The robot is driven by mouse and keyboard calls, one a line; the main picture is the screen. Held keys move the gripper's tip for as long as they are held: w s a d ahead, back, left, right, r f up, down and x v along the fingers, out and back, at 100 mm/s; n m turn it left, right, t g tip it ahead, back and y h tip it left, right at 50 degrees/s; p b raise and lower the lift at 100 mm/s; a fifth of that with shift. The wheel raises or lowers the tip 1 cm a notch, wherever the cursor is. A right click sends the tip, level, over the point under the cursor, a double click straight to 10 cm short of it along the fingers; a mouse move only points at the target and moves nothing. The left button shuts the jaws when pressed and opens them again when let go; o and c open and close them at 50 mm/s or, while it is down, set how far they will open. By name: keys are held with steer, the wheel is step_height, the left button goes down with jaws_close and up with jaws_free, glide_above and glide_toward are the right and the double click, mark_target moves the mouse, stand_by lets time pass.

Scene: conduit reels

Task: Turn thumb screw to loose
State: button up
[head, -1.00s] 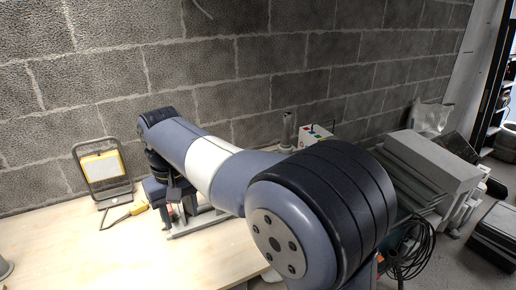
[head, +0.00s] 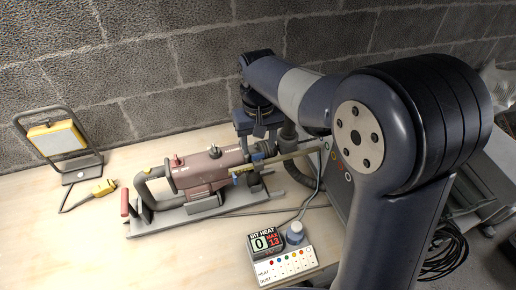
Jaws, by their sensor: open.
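I cannot tell for certain which small part is the thumb screw. My gripper (head: 258,130) is over the machine's right end, pointing down. It is open; its fingertips are small and partly lost against the dark parts, so contact cannot be told.
A block wall (head: 160,60) closes the back. The left front bench is clear.

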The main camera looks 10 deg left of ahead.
mark_target(258, 154)
steer(key=shift+f, duration=1.55)
steer(key=shift+c, duration=0.2)
steer(key=c, duration=0.9)
steer(key=shift+c, duration=0.2)
